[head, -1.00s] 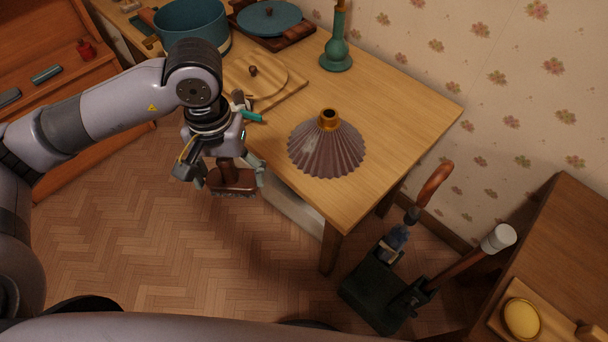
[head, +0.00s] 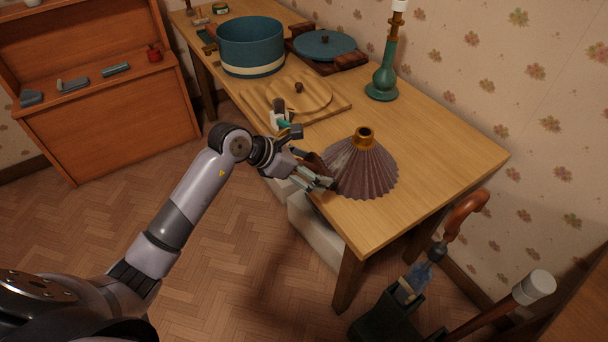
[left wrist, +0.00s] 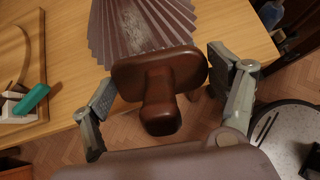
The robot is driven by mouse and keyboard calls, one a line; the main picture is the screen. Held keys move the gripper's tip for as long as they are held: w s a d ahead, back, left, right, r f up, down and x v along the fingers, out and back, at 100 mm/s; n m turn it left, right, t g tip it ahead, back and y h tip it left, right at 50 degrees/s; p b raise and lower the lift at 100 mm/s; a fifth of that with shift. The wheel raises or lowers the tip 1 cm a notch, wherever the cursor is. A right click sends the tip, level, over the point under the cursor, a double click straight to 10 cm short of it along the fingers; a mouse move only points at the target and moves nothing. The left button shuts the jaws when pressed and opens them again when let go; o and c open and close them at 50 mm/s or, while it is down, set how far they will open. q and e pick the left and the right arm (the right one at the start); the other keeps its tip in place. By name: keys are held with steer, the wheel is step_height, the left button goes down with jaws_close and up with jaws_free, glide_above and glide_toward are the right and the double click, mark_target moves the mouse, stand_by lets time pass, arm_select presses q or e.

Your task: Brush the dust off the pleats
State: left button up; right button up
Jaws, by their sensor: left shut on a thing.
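The pleated lampshade (head: 360,172), dull mauve with a brass collar, stands on the wooden table near its front edge. In the left wrist view the shade (left wrist: 155,25) fills the top middle, with a paler speckled patch on its pleats. My left gripper (head: 318,178) is shut on a brown wooden brush (left wrist: 160,85), whose rounded handle faces the wrist camera. The brush (head: 315,162) is at the shade's left side. Its bristles are hidden, and I cannot tell whether they touch the pleats. My right gripper is not in view.
On the table (head: 440,165) are a teal pot (head: 251,45), a wooden board (head: 325,105), a teal lid (head: 324,44) and a green lamp base (head: 383,78). A small teal-and-white object (head: 283,122) lies near the arm. An umbrella stand (head: 385,322) is at lower right.

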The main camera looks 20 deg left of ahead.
arm_select(q)
steer(key=shift+a+f+n+t, duration=0.4)
steer(key=shift+a+f, duration=0.15)
steer(key=shift+f, duration=0.15)
steer(key=shift+w+a+f+n+y, duration=0.2)
steer(key=shift+a+f+n+y, duration=0.1)
steer(key=shift+a, duration=0.1)
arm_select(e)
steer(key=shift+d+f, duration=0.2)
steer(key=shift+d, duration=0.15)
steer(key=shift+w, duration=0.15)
arm_select(q)
steer(key=shift+w+d+f+b, duration=0.1)
steer(key=shift+f+b, duration=0.1)
steer(key=shift+b, duration=0.15)
steer(key=b+x, duration=0.2)
steer(key=x, duration=0.2)
steer(key=shift+w+b, duration=0.1)
steer(key=shift+b, duration=0.2)
steer(key=w+d+r+p, duration=0.3)
steer(key=w+r+p, duration=0.1)
steer(key=r, duration=0.4)
steer(key=shift+w+d+p, duration=0.2)
steer(key=shift+d+p, duration=0.05)
steer(key=shift+p, duration=0.1)
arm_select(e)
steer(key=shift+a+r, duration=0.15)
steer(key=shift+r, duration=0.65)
